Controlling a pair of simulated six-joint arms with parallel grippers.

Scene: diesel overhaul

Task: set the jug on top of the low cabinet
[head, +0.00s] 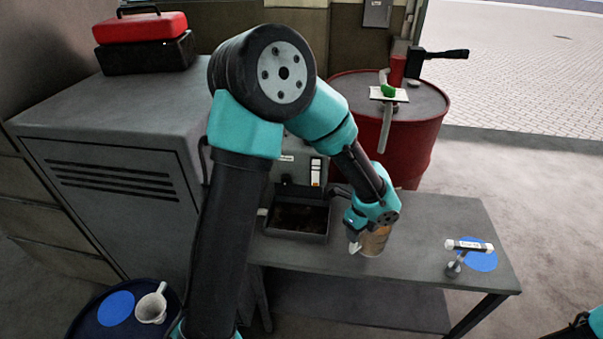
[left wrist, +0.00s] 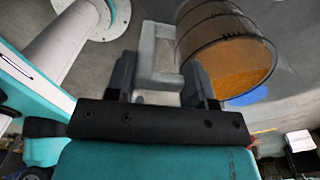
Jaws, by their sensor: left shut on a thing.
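The jug (head: 374,241) is clear, with dark rings and amber contents, at the bench's middle in the head view. In the left wrist view the jug (left wrist: 228,50) lies just beyond the fingers, tilted in the picture. My left gripper (head: 357,232) is shut on its pale handle (left wrist: 157,62). I cannot tell whether the jug's base touches the bench. The low cabinet (head: 120,108) is grey with louvred slots, at the left. My right gripper (head: 574,329) is only partly in view at the bottom right corner; its fingers do not show clearly.
A red and black toolbox (head: 145,28) stands on the cabinet's back; its front top is clear. My left arm crosses in front of the cabinet. The bench (head: 425,222) holds a dark tray (head: 300,236). A red drum (head: 432,120) stands behind. A white cup-like vessel (head: 151,306) sits lower left.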

